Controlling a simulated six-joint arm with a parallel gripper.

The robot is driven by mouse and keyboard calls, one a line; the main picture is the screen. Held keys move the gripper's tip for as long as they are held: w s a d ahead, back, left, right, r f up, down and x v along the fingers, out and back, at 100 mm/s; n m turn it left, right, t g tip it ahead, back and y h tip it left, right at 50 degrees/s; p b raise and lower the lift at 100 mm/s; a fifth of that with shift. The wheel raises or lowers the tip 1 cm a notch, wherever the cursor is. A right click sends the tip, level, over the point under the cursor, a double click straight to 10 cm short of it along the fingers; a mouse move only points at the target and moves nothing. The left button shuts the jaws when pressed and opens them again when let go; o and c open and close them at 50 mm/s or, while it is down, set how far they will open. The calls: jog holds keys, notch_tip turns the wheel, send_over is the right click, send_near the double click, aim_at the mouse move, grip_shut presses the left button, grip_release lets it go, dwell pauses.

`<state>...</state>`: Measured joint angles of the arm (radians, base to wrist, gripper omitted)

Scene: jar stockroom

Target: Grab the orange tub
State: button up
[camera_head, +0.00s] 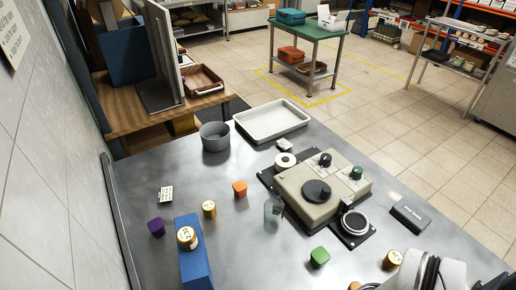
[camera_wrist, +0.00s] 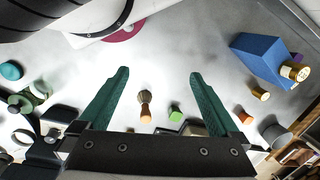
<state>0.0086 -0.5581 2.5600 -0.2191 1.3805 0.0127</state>
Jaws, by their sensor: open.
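The orange tub (camera_head: 239,188) is a small orange block-like container. It stands on the grey metal table, left of the beige machine in the head view. In the wrist view it also shows (camera_wrist: 243,117), just outside the right finger. My gripper (camera_wrist: 160,75) is open with green fingers apart and nothing held between them. A gold-brown and orange item (camera_wrist: 146,112) shows on the table in the gap between the fingers, apart from them. In the head view my arm fills the bottom right corner, and the fingers cannot be made out there.
A green tub (camera_head: 319,257), a purple tub (camera_head: 157,227) and gold jars (camera_head: 209,209) stand around. A blue block (camera_head: 195,258) bears another jar. A clear glass (camera_head: 272,212) stands beside the beige machine (camera_head: 322,190). A grey pot (camera_head: 215,137) and white tray (camera_head: 271,121) stand farther back.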

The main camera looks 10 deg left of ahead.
jog(key=shift+r, duration=0.15)
notch_tip(320, 180, up, 4)
jog(key=n+t, duration=0.8)
jog(key=t, duration=0.6)
send_over(239, 189)
jog(key=s+d, duration=0.3)
jog(key=s, duration=1.2)
notch_tip(239, 189, down, 19)
jog(key=shift+y, duration=0.4)
jog(key=x, duration=1.5)
jog(key=shift+w, duration=0.2)
jog(key=shift+a, duration=0.1)
jog(key=c, duration=1.4)
